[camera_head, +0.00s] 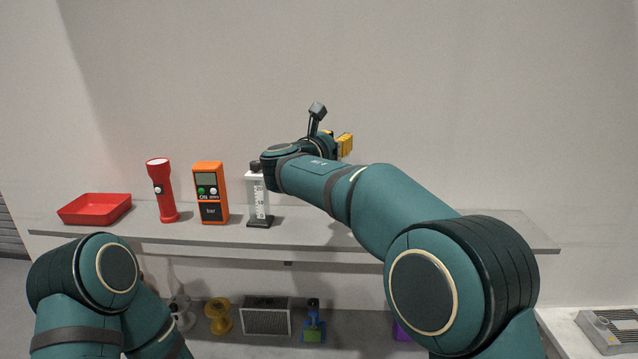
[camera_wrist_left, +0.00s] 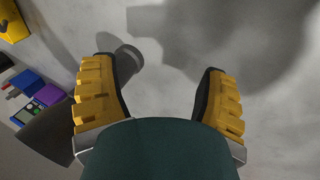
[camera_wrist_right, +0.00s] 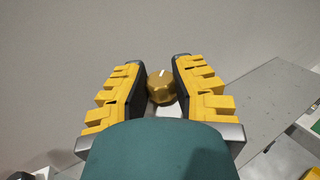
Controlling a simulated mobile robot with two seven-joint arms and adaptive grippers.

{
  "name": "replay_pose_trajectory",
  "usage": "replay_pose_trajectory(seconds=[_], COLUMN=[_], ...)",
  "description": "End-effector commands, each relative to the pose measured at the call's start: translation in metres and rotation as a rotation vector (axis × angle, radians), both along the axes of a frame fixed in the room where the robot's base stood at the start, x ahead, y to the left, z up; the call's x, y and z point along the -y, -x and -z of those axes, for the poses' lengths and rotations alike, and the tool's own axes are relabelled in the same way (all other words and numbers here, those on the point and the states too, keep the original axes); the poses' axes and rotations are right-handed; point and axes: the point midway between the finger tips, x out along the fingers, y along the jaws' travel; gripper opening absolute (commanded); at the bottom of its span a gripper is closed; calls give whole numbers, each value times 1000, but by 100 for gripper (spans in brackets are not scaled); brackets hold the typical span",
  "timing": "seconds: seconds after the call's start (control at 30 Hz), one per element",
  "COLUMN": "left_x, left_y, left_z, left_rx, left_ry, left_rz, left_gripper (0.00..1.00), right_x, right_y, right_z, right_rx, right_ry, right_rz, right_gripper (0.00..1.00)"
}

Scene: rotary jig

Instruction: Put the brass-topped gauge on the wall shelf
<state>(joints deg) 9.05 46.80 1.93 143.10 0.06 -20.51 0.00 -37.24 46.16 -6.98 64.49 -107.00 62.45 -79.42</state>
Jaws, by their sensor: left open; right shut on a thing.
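The brass-topped gauge shows in the right wrist view as a round brass top (camera_wrist_right: 161,87) with a pale mark, between the yellow fingers of my right gripper (camera_wrist_right: 160,75). The fingers are shut on it. In the head view my right gripper (camera_head: 343,145) is above the wall shelf (camera_head: 480,235), right of the middle. The gauge is hidden there behind my arm, so I cannot tell its height over the shelf. My left gripper (camera_wrist_left: 165,75) is open in the left wrist view, with nothing between its fingers. In the head view only my left arm shows.
On the shelf stand a red tray (camera_head: 95,209), a red flashlight (camera_head: 162,190), an orange meter (camera_head: 210,193) and a white dark-capped device (camera_head: 258,198). My right arm crosses the shelf's right part. Below are a yellow spool (camera_head: 218,315) and a grey speaker-like box (camera_head: 266,317).

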Motion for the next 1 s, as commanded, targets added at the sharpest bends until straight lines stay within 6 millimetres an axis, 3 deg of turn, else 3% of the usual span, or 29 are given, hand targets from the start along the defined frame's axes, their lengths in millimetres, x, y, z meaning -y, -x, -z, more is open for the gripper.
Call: replay_pose_trajectory(seconds=[0.5, 0.9, 0.93, 0.97, 1.0], left_x=[0, 0, 0, 0, 0], left_y=[0, 0, 0, 0, 0], left_z=[6, 8, 8, 7, 7], left_rx=[2, 1, 1, 1, 1], left_ry=[0, -1, -1, -1, -1], left_rz=[-2, -2, -2, -2, -2], left_gripper=[74, 74, 74, 74, 74], right_x=[0, 0, 0, 0, 0], right_y=[0, 0, 0, 0, 0], right_z=[56, 63, 63, 62, 62], right_rx=[1, 3, 2, 2, 1], right_ry=[0, -1, -1, -1, -2], right_rz=[0, -1, -1, -1, -1], right_gripper=[0, 0, 37, 47, 47])
